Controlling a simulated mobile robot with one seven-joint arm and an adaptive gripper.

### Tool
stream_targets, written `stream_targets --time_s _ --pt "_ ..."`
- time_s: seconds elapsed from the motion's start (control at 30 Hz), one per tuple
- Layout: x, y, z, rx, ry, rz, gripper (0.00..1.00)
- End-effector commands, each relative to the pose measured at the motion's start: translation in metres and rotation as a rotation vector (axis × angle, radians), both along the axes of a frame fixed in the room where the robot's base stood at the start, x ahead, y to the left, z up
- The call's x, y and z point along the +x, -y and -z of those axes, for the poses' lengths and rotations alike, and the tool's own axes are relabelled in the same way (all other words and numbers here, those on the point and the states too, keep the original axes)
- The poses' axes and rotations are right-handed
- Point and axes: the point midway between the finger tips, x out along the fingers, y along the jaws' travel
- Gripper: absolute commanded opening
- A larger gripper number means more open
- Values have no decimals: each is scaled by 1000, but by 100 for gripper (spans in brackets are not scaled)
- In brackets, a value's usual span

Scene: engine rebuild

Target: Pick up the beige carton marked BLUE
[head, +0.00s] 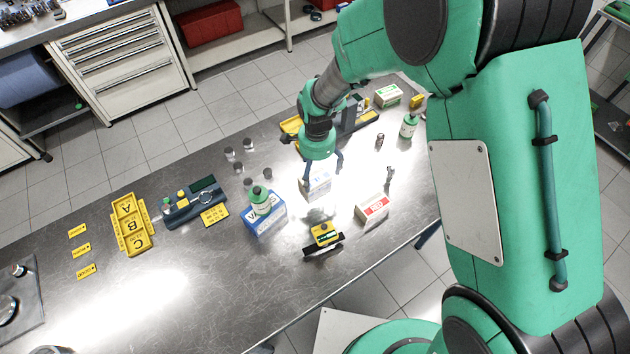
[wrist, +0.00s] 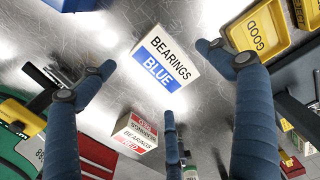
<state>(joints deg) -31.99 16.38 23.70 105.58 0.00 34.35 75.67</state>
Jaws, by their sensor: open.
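The beige carton marked BLUE (head: 318,188) stands on the steel bench, below my gripper in the head view. In the wrist view the carton (wrist: 168,58) shows its "BEARINGS" lettering and blue band with "BLUE" clearly. My gripper (head: 323,170) is open, pointing down over it. In the wrist view its dark blue fingers spread around the carton's outline, with nothing held. The carton's upper part is partly hidden by the gripper in the head view. I cannot tell the exact height gap between fingertips and carton.
A similar carton marked RED (head: 373,208) stands to the right. A yellow-and-black device (head: 324,236) lies in front. Yellow trays (head: 131,224) sit further left. Bare bench lies at front left.

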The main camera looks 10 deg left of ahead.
Motion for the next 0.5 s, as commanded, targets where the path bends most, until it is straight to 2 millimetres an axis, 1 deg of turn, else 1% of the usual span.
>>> stream_targets --time_s 0.33,0.5 --pt "0 0 1 0 0 0 91" --pt "-1 1 10 -1 -1 0 91"
